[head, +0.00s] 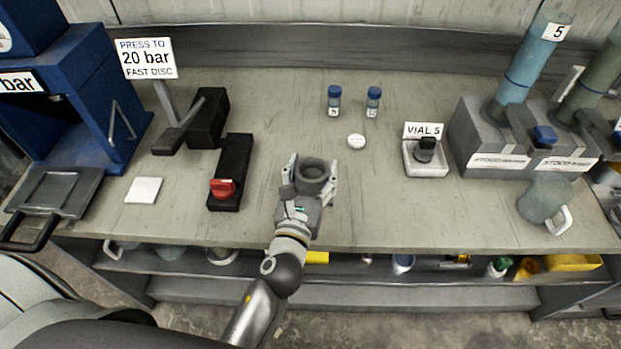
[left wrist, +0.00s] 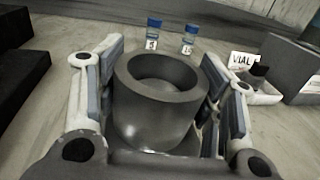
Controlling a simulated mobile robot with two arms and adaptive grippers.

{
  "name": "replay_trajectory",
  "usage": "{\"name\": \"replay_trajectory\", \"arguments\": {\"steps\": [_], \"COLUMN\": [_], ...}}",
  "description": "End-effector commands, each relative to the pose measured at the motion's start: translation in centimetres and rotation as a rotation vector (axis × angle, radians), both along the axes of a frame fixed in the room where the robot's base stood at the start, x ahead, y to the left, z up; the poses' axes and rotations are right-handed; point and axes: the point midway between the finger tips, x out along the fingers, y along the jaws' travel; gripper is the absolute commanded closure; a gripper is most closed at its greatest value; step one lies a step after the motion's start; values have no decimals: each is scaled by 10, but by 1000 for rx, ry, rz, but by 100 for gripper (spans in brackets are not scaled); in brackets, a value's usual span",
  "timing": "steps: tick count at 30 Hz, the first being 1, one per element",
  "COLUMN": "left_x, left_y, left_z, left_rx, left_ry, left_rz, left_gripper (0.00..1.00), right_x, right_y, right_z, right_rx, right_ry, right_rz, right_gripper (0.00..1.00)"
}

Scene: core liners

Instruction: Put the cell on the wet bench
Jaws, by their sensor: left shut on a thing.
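The cell (head: 314,168) appears to be the dark grey, open-topped round cup between the fingers of my left gripper (head: 312,181). It also shows in the left wrist view (left wrist: 158,110), upright, with a finger on each side. My left gripper is shut on it, over the front middle part of the grey wet bench (head: 400,215). I cannot tell whether the cup's bottom touches the bench top. My right gripper is not in view.
Two blue-capped vials (head: 334,99) and a white disc (head: 356,141) stand behind the cup. A black block with a red knob (head: 223,188) is to the left, beside a white square (head: 144,190). A "VIAL 5" holder (head: 425,160) and grey-green mug (head: 543,199) are right. The front middle-right is clear.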

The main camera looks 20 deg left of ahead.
Motion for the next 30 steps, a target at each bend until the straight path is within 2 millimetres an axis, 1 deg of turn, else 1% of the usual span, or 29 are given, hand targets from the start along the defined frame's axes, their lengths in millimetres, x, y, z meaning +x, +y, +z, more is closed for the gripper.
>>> {"name": "replay_trajectory", "arguments": {"steps": [1, 5, 8, 11, 18, 20, 30], "left_x": [3, 5, 8, 14, 12, 12, 12], "left_y": [0, 0, 1, 2, 1, 1, 1], "left_z": [2, 0, -4, -13, -35, -38, -38], "left_rx": [0, 0, 0, 0, -1, -1, 0], "left_ry": [-12, -12, -11, -12, -11, -11, -11], "left_rz": [-2, -3, -3, -3, -3, -3, -3], "left_gripper": [100, 100, 100, 100, 100, 100, 100], "right_x": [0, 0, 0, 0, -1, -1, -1], "right_y": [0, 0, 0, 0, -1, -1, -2], "right_z": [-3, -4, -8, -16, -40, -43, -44], "right_rx": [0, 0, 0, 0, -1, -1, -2], "right_ry": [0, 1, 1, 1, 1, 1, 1], "right_rz": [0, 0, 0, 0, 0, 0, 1], "right_gripper": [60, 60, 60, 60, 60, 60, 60]}}
